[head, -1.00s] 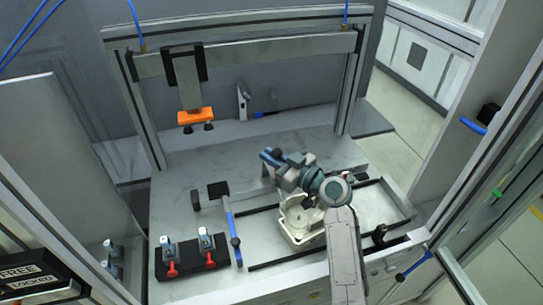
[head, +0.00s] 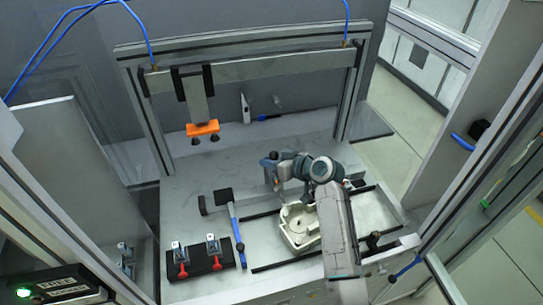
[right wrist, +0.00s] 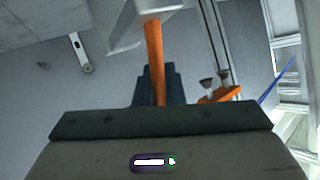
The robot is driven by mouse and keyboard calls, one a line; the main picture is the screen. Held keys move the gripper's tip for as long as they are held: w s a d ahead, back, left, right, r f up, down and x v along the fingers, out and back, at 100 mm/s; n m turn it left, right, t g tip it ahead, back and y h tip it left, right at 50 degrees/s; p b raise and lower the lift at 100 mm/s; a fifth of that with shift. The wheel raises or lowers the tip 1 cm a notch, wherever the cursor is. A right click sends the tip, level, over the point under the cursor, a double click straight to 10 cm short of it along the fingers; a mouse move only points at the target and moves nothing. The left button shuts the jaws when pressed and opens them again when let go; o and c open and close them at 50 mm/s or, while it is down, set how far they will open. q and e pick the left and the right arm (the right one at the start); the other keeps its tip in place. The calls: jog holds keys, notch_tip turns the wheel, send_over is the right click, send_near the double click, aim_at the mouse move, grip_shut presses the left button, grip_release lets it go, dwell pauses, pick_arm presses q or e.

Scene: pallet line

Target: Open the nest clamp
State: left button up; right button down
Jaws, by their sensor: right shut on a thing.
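My right gripper (head: 269,172) is above the table, behind and a little left of a cream housing (head: 297,238). In the right wrist view (right wrist: 155,100) it is shut on an orange lever (right wrist: 154,50), which runs to a pale grey block (right wrist: 135,28). The lever looks like the clamp's handle; the clamp is mostly hidden by my gripper and arm in the head view. The cream housing sits between dark rails. My left gripper is not in view.
An orange tool with suction cups (head: 203,129) hangs from the gantry. A black block with red-handled clamps (head: 198,259) and a blue-handled bar (head: 236,228) stand left of the housing. A lit panel (head: 62,285) is at lower left.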

jog(key=shift+w+f+m+g+h+p, duration=0.15)
jog(key=shift+w+m+g+h+p, duration=0.15)
jog(key=shift+w+g+p, duration=0.3)
jog(key=c, duration=1.6)
grip_release()
jog(key=shift+o, duration=0.5)
jog(key=shift+f, duration=0.1)
jog(key=shift+s, duration=0.1)
